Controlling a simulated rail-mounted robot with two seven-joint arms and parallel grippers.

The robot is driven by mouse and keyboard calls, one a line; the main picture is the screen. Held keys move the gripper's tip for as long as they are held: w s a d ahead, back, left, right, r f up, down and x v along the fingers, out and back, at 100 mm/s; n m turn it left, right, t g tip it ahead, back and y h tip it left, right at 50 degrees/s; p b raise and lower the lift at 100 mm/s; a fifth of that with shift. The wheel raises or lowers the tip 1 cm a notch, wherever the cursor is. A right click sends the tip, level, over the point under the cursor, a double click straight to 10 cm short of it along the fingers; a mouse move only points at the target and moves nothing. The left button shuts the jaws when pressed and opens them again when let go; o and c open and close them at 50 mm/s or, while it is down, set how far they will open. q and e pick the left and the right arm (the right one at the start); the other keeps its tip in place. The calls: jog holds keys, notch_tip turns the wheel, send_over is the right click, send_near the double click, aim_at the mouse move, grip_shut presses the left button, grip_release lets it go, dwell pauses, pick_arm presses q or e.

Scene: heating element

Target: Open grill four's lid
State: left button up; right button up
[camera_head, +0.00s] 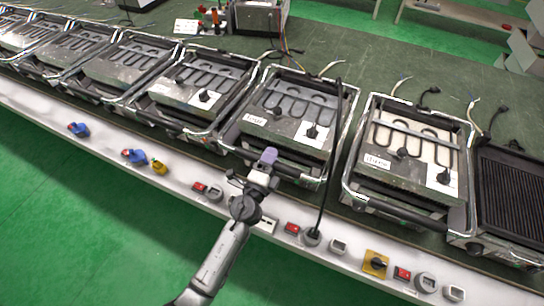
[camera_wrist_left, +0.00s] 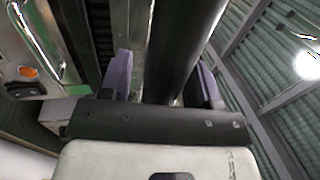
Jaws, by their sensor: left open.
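My left gripper (camera_head: 266,160) is at the front edge of a grill (camera_head: 290,112) in the middle of the head view. This grill has a silver frame, a curved heating element and small white labels on top. In the left wrist view, my left gripper (camera_wrist_left: 164,70) is open, with one purple finger on each side of a thick black bar (camera_wrist_left: 185,45), which looks like the grill's front handle. A gap shows beside the bar; contact is unclear. I cannot read which grill is number four. My right gripper is not in view.
Similar grills stand in a row on both sides, including one at the right (camera_head: 412,148) and a black ribbed one (camera_head: 510,185). A white ledge (camera_head: 345,262) with switches and knobs runs along the front. A black cable (camera_head: 333,165) crosses the middle grill's right side.

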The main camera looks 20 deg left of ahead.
pick_arm(q)
jog(key=shift+w, duration=0.25)
jog(key=shift+r, duration=0.1)
grip_shut()
dwell(0.4)
